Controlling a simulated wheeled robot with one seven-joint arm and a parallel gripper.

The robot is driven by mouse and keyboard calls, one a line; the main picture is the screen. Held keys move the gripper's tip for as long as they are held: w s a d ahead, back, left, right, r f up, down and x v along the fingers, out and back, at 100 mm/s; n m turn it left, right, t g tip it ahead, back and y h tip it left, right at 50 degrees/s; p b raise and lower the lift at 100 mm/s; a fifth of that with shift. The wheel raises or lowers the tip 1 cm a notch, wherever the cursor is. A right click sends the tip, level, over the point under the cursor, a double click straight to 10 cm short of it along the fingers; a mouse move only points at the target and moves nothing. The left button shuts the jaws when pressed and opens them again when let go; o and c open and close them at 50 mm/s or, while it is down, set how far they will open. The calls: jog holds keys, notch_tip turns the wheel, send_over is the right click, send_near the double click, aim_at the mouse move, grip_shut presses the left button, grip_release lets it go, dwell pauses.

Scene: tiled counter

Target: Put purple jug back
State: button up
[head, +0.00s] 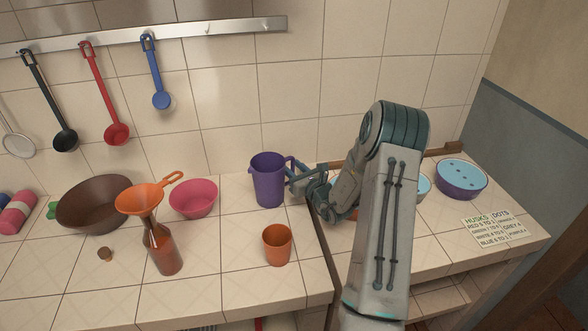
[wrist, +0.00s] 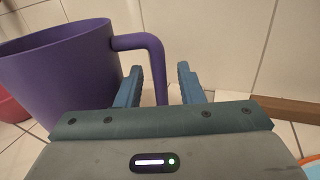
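The purple jug (head: 268,180) stands upright on the tiled counter near the back wall, with its handle on the right side. My gripper (head: 296,176) is at the handle side of the jug. In the wrist view the jug (wrist: 62,72) fills the left part, and its handle (wrist: 157,62) reaches down between the two blue fingers of my gripper (wrist: 160,85). The fingers are apart, with gaps showing on both sides of the handle. The lower end of the handle is hidden behind my gripper.
An orange cup (head: 278,246) stands in front of the jug. A pink bowl (head: 194,198), a brown bowl (head: 95,203) and a bottle (head: 163,250) with an orange funnel (head: 143,199) are to the left. A purple-blue bowl (head: 461,180) and a note (head: 493,228) lie right.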

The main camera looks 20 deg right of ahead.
jog(key=shift+r, duration=0.1)
jog(key=shift+r, duration=0.15)
jog(key=s+d+b, duration=0.2)
jog(key=s, duration=0.9)
jog(key=s+a+r+n+g+y, duration=0.35)
jog(key=a+n, duration=0.25)
jog(key=a, duration=0.2)
jog(key=s+a+r+n+g+y, duration=0.2)
jog(key=s+a+n+g, duration=0.25)
jog(key=a+n, duration=0.2)
jog(key=s+a+r+n+g+y, duration=0.2)
jog(key=s+a+n+g+y, duration=0.25)
jog(key=a, duration=0.45)
jog(key=s+n+g+h, duration=0.5)
jog(key=s+n+h, duration=0.2)
jog(key=s+n, duration=0.3)
jog(key=s+d+r+n+t+h, duration=0.3)
jog(key=d+r+n+h, duration=0.1)
jog(key=d+n+h, duration=0.1)
jog(key=shift+d+n+h, duration=0.4)
jog(key=shift+n+h, duration=0.3)
jog(key=shift+n, duration=0.5)
